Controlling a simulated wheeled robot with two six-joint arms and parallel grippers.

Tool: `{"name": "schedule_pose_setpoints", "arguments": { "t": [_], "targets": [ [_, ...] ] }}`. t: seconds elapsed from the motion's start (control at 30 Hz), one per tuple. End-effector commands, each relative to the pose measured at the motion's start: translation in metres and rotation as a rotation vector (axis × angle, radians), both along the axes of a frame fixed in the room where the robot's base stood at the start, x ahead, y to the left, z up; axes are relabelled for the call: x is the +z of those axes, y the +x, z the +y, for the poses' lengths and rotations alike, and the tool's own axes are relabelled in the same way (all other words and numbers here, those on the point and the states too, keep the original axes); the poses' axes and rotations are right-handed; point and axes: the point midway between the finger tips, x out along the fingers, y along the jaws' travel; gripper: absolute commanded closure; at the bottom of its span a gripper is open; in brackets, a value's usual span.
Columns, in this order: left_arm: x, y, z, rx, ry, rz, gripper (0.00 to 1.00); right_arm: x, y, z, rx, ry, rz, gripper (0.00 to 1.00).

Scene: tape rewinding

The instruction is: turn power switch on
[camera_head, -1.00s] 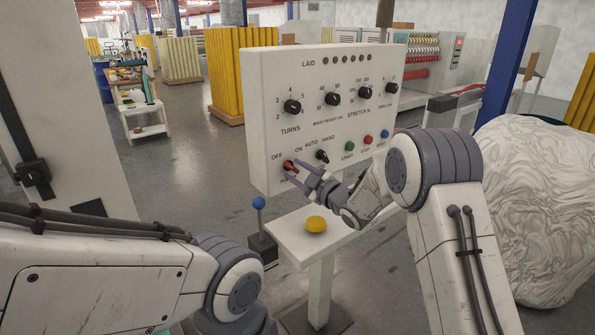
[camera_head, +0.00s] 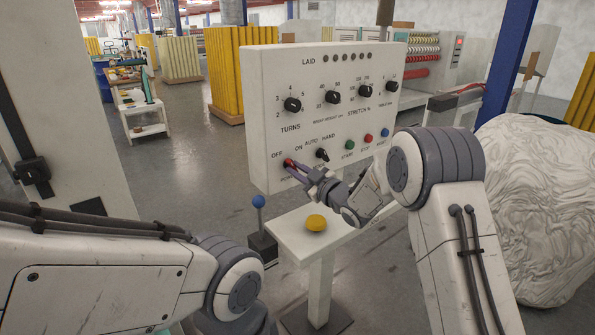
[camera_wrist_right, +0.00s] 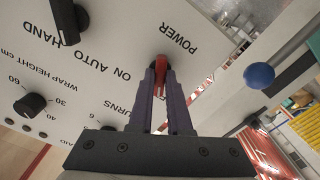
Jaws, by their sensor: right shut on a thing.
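The red power switch (camera_head: 288,162) is at the lower left of the white control panel (camera_head: 262,100), between the OFF and ON labels and above the POWER label. My right gripper (camera_head: 294,167) reaches it from the lower right. In the right wrist view my right gripper (camera_wrist_right: 161,82) has its two purple fingers closed on the red switch (camera_wrist_right: 161,66), one on each side. The fingers hide part of it, and I cannot tell its exact angle. My left arm shows at the lower left; its gripper is out of view.
A black AUTO/HAND selector (camera_head: 322,155) sits just right of the switch. Green (camera_head: 349,145), red (camera_head: 368,138) and blue (camera_head: 385,133) buttons follow. A yellow button (camera_head: 315,223) stands on a white pedestal below; a blue-knobbed lever (camera_head: 258,202) is beside it.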

Motion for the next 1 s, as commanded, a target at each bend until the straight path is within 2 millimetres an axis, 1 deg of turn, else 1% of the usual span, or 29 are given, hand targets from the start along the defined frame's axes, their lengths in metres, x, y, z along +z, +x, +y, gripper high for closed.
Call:
{"name": "schedule_pose_setpoints", "arguments": {
  "t": [0.47, 1.0],
  "targets": [
    [0.005, 0.0, 0.0, 0.0, 0.0, 0.0, 0.5, 0.001, 0.0, -0.001, -0.002, 0.368, 0.268, 1.0],
    [0.022, 0.0, 0.0, 0.0, 0.0, 0.0, 0.5, 0.002, 0.001, -0.001, -0.004, 0.777, 0.562, 1.0]
  ]
}}
